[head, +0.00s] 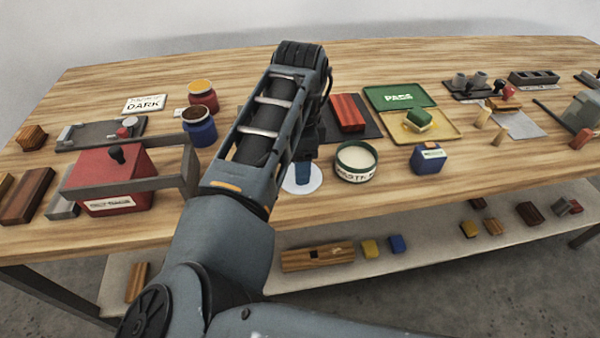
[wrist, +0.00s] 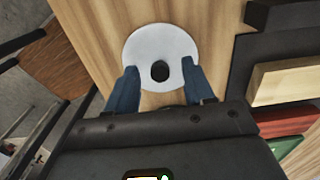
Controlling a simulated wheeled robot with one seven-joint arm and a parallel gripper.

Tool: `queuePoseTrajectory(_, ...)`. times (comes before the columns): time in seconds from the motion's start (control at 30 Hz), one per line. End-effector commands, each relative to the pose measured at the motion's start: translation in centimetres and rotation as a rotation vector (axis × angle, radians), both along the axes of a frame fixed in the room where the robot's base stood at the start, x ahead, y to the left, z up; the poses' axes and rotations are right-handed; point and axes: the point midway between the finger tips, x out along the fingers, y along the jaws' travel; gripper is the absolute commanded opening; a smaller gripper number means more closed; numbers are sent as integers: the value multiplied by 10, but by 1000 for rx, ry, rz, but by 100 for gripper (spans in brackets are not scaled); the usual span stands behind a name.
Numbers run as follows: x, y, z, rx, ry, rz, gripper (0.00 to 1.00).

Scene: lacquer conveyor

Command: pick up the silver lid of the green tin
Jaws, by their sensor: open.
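The silver lid (wrist: 160,42) is a pale round disc with a dark knob (wrist: 160,71) at its middle. It lies flat on the wooden table, and in the head view its pale rim (head: 316,180) shows partly behind my gripper. My gripper (wrist: 160,82) is open, with one blue finger on each side of the knob in the wrist view. I cannot tell whether the fingers touch the lid. The green tin (head: 355,162) stands open to the right of the lid, showing a cream filling and a white label.
A blue box (head: 429,159) stands right of the tin. A dark mat (head: 370,130) with a red block (head: 347,113) lies behind. An open green and yellow case (head: 440,132) is farther right. Blue and red jars (head: 199,130) stand to the left, near a red box (head: 110,180).

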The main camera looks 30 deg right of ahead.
Motion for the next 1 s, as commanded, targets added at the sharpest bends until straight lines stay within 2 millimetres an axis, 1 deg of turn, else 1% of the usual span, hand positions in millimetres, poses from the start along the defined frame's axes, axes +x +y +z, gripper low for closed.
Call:
queuePoseTrajectory(0.17, 0, 0, 0, 0, 0, 0, 53)
queuePoseTrajectory(0.7, 0, 0, 0, 0, 0, 0, 1)
queuePoseTrajectory(1.0, 0, 0, 0, 0, -1, 0, 0)
